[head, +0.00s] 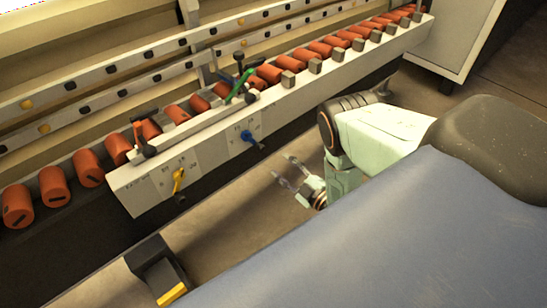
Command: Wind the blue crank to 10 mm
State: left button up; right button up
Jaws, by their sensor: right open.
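The blue crank (248,136) sticks out from the pale front panel of the washer, with a dark knob at its end. A scale is printed on the panel beside it, too small to read. A yellow crank (178,180) is on the same panel to the lower left, and a green lever (239,93) is above the blue crank. My right gripper (282,172) is open and empty. It is to the lower right of the blue crank and apart from it. My left gripper is not in view.
A row of orange rollers (54,186) runs along the machine. A pale ledge with small square blocks (315,67) extends to the upper right. A black and yellow block (157,268) is at the bottom. A pale cabinet (446,40) stands at the upper right. The floor between is clear.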

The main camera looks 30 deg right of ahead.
jog(key=shift+s+d, duration=0.15)
jog(key=shift+s, duration=0.9)
